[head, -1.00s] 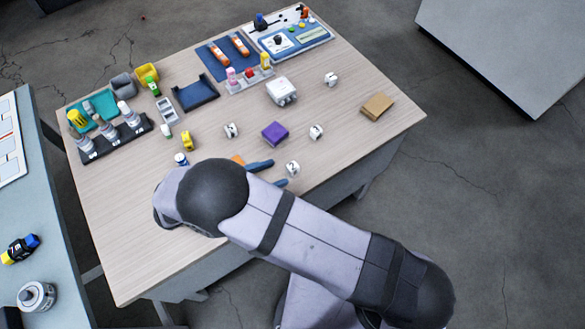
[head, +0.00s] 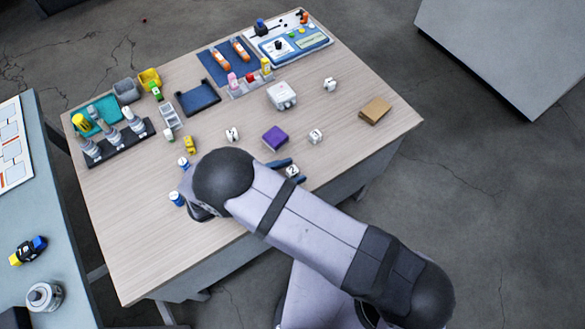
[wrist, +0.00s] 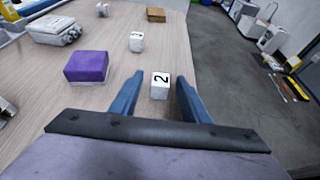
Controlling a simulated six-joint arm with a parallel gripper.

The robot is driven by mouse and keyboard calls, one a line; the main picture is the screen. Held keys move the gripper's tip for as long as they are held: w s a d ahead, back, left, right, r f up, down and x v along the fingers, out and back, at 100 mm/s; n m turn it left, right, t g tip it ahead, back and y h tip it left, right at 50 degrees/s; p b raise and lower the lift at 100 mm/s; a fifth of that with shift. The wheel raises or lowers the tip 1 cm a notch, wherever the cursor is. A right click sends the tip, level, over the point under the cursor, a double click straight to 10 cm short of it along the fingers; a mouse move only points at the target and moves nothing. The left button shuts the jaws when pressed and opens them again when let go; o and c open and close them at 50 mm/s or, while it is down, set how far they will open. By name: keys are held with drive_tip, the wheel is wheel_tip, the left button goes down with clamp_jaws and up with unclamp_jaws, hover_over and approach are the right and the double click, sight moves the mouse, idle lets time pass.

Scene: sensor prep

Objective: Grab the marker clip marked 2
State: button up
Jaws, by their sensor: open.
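The marker clip marked 2 (wrist: 160,86) is a small white block with a black 2 on top. In the wrist view it stands between the tips of the two blue fingers of my gripper (wrist: 159,92), with a gap on each side. In the head view the clip (head: 292,171) is partly hidden by the gripper, near the table's front edge. My gripper (head: 291,171) is open and holds nothing.
A purple block (head: 275,138) sits close to the left of the gripper in the wrist view. A cardboard-coloured box (head: 375,110) is near the right edge of the table (head: 140,240). A white device (head: 282,95) stands farther back. The table's front left is clear.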

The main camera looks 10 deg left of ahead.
drive_tip(key=shift+w+d+f, duration=0.15)
drive_tip(key=shift+w+d, duration=0.1)
clamp_jaws()
